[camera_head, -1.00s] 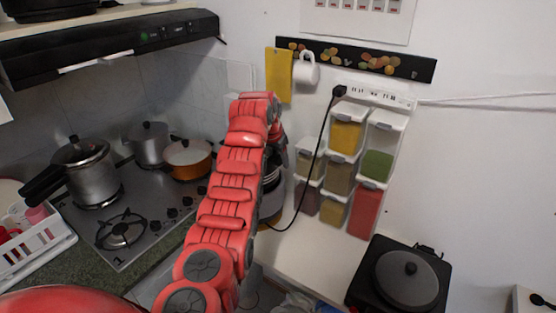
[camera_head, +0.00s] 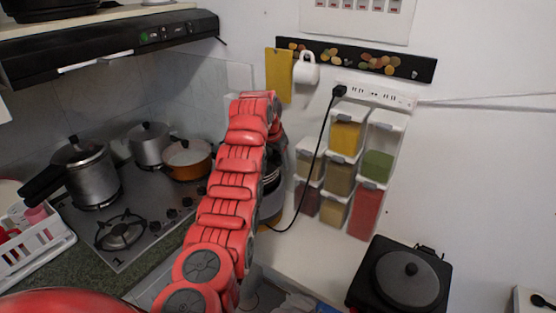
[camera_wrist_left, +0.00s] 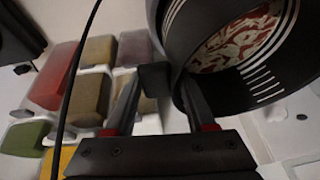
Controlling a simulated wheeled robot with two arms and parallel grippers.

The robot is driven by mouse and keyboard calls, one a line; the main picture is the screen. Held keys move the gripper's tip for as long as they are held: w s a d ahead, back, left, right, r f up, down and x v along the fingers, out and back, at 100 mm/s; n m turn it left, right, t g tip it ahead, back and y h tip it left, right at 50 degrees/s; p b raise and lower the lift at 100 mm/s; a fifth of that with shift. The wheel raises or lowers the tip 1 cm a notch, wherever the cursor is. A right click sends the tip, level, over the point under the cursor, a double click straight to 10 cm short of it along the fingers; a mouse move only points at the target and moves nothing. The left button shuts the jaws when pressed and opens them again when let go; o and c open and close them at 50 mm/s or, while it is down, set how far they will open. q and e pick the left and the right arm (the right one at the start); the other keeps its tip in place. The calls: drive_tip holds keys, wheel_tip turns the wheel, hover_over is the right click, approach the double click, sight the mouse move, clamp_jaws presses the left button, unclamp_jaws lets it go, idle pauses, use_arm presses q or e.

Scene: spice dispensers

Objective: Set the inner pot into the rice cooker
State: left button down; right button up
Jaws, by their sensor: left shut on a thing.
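The inner pot (camera_wrist_left: 263,97) fills the right of the left wrist view. It is dark, with white level marks on its inner wall and a red-and-white patterned area inside. My left gripper (camera_wrist_left: 160,88) is shut on its rim. In the head view my left gripper (camera_head: 277,135) is mostly hidden behind my red arm. The rice cooker (camera_head: 272,207) is a grey body on the white counter, largely hidden by the arm, with a black cord beside it. I cannot tell how the pot sits relative to the cooker. My right gripper is not in view.
Spice dispensers (camera_head: 341,178) stand close right of the cooker. The black cord (camera_head: 313,168) hangs from the power strip (camera_head: 377,96) in front of them. A lidded pan on a black hotplate (camera_head: 386,291) stands at lower right. An orange pot (camera_head: 187,172) is on the stove left of my arm.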

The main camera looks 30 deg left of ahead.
sight(278, 175)
use_arm(q)
drive_tip(key=shift+f+b, duration=1.7)
drive_tip(key=shift+f, duration=1.55)
drive_tip(key=shift+f+b, duration=0.9)
drive_tip(key=shift+f, duration=1.15)
idle(0.4)
drive_tip(key=shift+c, duration=0.8)
unclamp_jaws()
drive_tip(key=shift+f, duration=0.1)
drive_tip(key=p+v, duration=1.7)
drive_tip(key=shift+r+p, duration=0.25)
drive_tip(key=shift+p, duration=0.05)
drive_tip(key=shift+s, duration=0.1)
